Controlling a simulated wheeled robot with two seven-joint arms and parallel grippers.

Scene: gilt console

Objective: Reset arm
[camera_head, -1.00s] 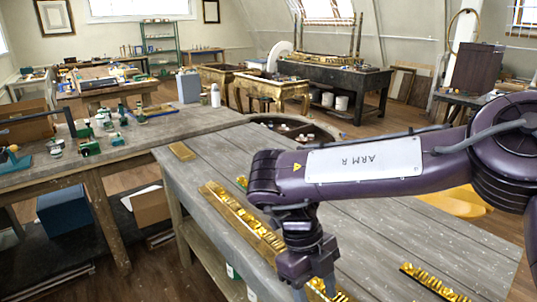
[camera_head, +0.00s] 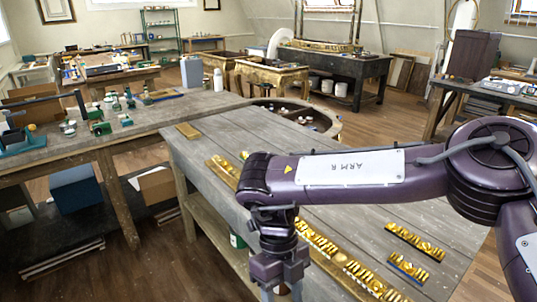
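My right arm, marked "ARM R", reaches in from the right across the grey wooden table (camera_head: 260,132). Its gripper (camera_head: 281,290) points down at the table's near left edge, with the fingertips at the bottom of the picture. I cannot tell whether it is open or shut. A long gilt ornamental strip (camera_head: 345,262) lies on the table, partly hidden behind my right arm and gripper. Two short gilt pieces, one farther back (camera_head: 415,240) and one nearer (camera_head: 408,268), lie to the right of the strip. My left gripper is not in view.
A small gilt block (camera_head: 188,131) lies at the table's far left corner. A workbench with bottles and tools (camera_head: 60,155) adjoins on the left. Gilt console tables (camera_head: 270,78) stand at the back.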

